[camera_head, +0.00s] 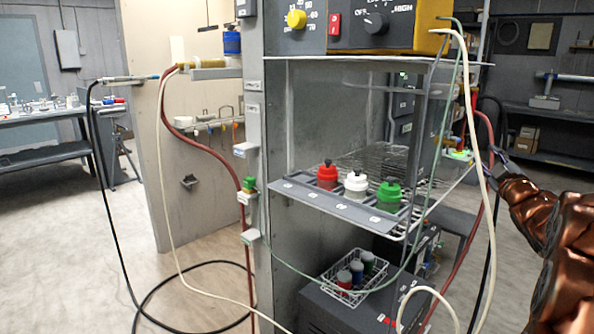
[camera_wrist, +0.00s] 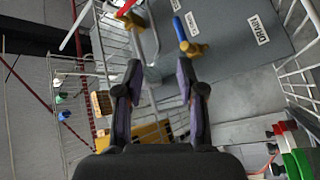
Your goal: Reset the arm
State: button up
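My arm reaches in from the right edge of the head view, with copper-coloured links. My gripper (camera_head: 497,155) is at the right side of the booth cabinet, close to the hoses, and shows only small there. In the wrist view, the two dark fingers of my gripper (camera_wrist: 160,80) stand apart with nothing held between them. Beyond them are wire racks and a grey panel (camera_wrist: 225,65) with a DRAIN label. Whether the fingers touch any rack wire cannot be told.
Red (camera_head: 327,177), white (camera_head: 355,185) and green (camera_head: 389,196) jars stand on the cabinet shelf. A wire basket (camera_head: 341,290) with small containers is below. A cream hose (camera_head: 487,190) and a red hose hang near my gripper. Open floor (camera_head: 520,240) lies right of the cabinet.

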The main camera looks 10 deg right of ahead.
jog(key=s+a+f+m+g+y+p, duration=0.15)
jog(key=s+a+g+p, duration=0.25)
jog(key=a, duration=0.5)
jog(key=s+a+f+m+g+p, duration=0.3)
jog(key=s+a+g+p, duration=0.1)
jog(key=a, duration=0.4)
jog(key=s+a+f+m+g+p, duration=0.25)
jog(key=s+a+g+p, duration=0.2)
jog(key=a, duration=0.45)
jog(key=s+a+g+y+p, duration=0.1)
jog(key=s+a+g+p, duration=0.1)
jog(key=s+a, duration=0.4)
jog(key=s+a+g+y+p, duration=0.1)
jog(key=s+a+g, duration=0.3)
jog(key=s, duration=0.9)
jog(key=s+a+g+y+p, duration=0.2)
jog(key=s+a+g+p, duration=0.1)
jog(key=s+a, duration=0.6)
jog(key=shift+s+a+p, duration=0.2)
jog(key=shift+a+p, duration=0.05)
jog(key=shift+p, duration=0.15)
